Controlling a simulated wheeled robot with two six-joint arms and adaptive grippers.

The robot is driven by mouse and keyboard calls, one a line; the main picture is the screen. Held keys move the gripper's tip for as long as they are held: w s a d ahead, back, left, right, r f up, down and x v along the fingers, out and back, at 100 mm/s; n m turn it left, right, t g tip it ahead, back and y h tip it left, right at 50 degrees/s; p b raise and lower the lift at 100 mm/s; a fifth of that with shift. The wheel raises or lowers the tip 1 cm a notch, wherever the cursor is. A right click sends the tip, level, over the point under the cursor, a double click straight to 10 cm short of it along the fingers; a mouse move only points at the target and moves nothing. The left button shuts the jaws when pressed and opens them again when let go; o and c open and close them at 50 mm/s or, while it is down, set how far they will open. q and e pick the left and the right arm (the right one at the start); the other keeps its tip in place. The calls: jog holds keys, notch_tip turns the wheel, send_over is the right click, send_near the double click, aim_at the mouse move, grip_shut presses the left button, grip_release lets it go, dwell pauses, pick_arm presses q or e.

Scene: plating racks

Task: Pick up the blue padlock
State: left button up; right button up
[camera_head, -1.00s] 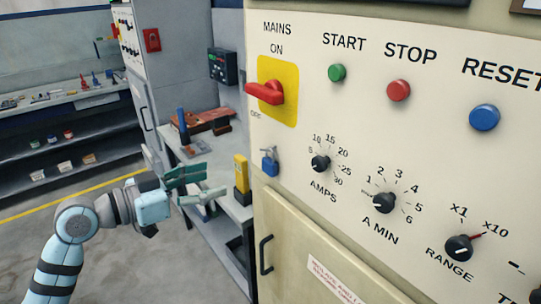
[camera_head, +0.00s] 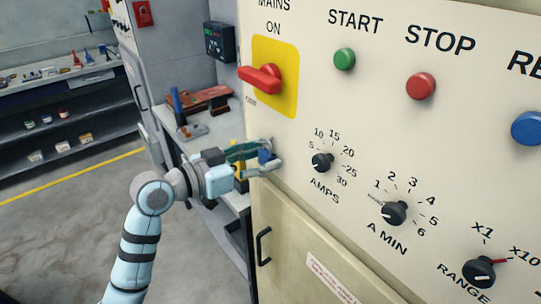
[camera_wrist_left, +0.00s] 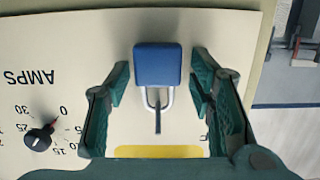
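The blue padlock (camera_wrist_left: 158,64) hangs by its silver shackle from a small dark hasp on the cream control panel. In the left wrist view it lies between the two fingers of my left gripper (camera_wrist_left: 158,88), with a gap on each side. My left gripper (camera_head: 268,158) is open at the panel, below the red mains switch. In the head view the padlock (camera_head: 264,156) shows as a small blue patch between the fingers, the rest hidden by them. My right gripper is not in view.
The red mains switch (camera_head: 262,78) on its yellow plate is just above the left gripper. The AMPS knob (camera_head: 321,162) is to its right. A cabinet door handle (camera_head: 263,246) is below. A grey bench (camera_head: 222,126) stands behind at the left.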

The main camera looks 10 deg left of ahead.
pick_arm(q)
jog(key=shift+s+a+r, duration=0.1)
jog(key=shift+s+r, duration=0.1)
jog(key=shift+s, duration=0.15)
jog(key=c, duration=0.9)
jog(key=shift+o, duration=0.2)
jog(key=shift+w+f, duration=0.1)
jog(key=shift+w, duration=0.05)
